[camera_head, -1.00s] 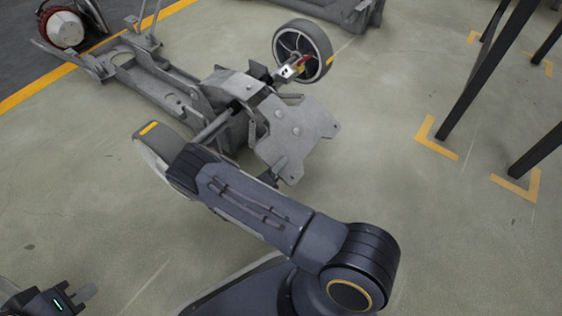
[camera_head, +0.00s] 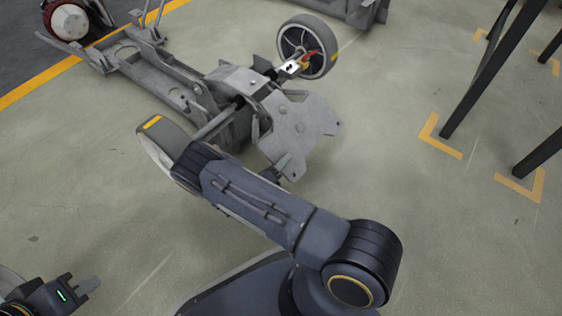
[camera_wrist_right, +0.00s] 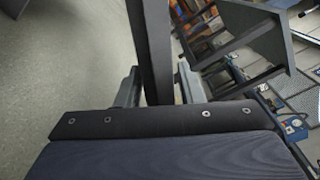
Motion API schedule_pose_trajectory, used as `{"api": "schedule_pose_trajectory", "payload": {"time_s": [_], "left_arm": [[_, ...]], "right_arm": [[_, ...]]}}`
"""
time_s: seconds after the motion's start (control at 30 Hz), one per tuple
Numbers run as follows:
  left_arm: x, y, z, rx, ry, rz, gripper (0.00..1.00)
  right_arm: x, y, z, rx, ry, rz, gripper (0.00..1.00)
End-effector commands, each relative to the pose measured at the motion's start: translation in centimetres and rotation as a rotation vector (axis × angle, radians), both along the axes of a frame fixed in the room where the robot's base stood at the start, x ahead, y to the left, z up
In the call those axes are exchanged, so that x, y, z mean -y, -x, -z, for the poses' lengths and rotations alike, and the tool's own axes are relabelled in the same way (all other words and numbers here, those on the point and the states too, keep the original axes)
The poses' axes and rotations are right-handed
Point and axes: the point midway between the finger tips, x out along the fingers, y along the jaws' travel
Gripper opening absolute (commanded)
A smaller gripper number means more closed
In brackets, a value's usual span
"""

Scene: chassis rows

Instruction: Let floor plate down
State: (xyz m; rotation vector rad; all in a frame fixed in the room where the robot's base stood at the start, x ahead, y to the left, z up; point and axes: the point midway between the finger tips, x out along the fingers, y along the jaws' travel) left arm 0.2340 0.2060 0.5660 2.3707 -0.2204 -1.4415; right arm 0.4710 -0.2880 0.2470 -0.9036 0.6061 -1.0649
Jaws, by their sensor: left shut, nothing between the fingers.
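The floor plate (camera_head: 300,125) is a grey metal panel with notched corners and round studs, at the near end of the chassis (camera_head: 170,80). It looks tilted. My right arm (camera_head: 255,205) reaches in front of the chassis, and its hand is mostly hidden beside the plate's near edge. In the right wrist view, the right gripper's light fingers (camera_wrist_right: 160,88) stand on both sides of a dark slab, seemingly the plate seen edge-on, and look closed on it. My left gripper (camera_head: 88,285) is shut and empty at the lower left, far from the plate.
A wheel (camera_head: 306,47) is on the chassis's far side and another (camera_head: 160,145) is on the near side, close to my right wrist. Dark posts (camera_head: 490,70) stand at the right by yellow floor marks. The floor between is clear.

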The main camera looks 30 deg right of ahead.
Motion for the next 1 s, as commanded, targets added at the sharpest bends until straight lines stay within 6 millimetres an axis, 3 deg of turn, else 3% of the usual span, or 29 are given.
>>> {"api": "schedule_pose_trajectory", "payload": {"time_s": [0.17,0.53,1.0], "left_arm": [[0.0,0.0,-0.7,0.000,0.000,0.000,0.00],[0.0,0.0,-2.3,0.000,0.000,0.000,0.00],[0.0,0.0,-2.3,0.000,0.000,0.000,0.00]], "right_arm": [[-1.3,0.4,-0.2,-0.001,-0.001,-0.004,0.35],[-6.6,2.7,-0.1,0.000,-0.001,-0.003,0.35],[-7.2,3.0,0.0,0.000,-0.001,-0.001,0.35]]}}
